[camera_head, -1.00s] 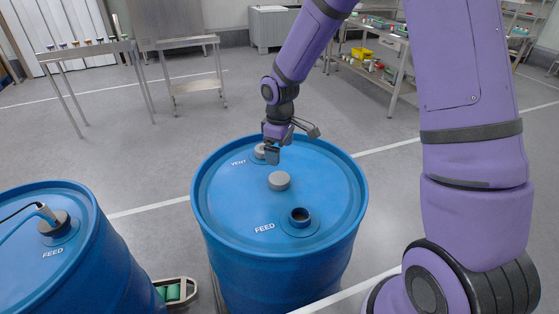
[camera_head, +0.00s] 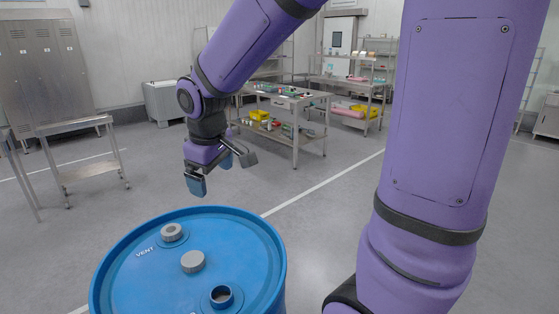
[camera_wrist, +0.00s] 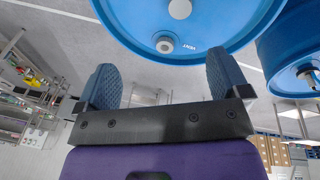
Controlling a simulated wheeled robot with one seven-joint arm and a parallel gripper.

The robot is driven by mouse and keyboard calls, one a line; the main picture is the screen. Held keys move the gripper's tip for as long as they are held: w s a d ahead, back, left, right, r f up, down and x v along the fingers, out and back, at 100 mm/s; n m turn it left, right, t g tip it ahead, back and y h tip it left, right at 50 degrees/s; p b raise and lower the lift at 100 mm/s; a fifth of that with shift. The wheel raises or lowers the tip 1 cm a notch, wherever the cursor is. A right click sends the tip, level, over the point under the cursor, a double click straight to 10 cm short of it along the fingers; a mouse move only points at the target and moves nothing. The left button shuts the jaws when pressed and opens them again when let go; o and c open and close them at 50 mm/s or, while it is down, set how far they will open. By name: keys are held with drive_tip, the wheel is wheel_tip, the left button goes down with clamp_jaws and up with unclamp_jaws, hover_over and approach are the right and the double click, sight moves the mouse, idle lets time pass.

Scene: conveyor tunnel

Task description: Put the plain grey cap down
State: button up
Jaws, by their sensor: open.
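The plain grey cap (camera_head: 192,261) lies on the lid of the blue drum (camera_head: 135,290), between the vent fitting and the open feed hole. It also shows at the top edge of the wrist view (camera_wrist: 180,8). My gripper (camera_head: 213,172) is open and empty, above and behind the drum, clear of the lid. In the wrist view its two blue pads (camera_wrist: 163,82) stand wide apart with nothing between them. A grey vent cap (camera_head: 172,232) sits beside the VENT label. The feed hole (camera_head: 221,297) is uncovered and dark inside.
A second blue drum (camera_wrist: 290,50) shows at the right of the wrist view. A steel workbench (camera_head: 285,100) with small items and yellow bins stands behind, and a small steel table (camera_head: 80,150) at left. Bare floor lies between them and the drum.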

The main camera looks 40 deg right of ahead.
drive_tip(key=s+d+r+m+t, duration=0.1)
drive_tip(key=s+r, duration=0.3)
drive_tip(key=s, duration=0.5)
drive_tip(key=s+d+r+m+t+y, duration=0.1)
drive_tip(key=s+r+m, duration=0.3)
drive_tip(key=s, duration=0.5)
drive_tip(key=shift+s+d+r+t, duration=0.2)
drive_tip(key=shift+s+d+t, duration=0.1)
drive_tip(key=shift+t, duration=0.1)
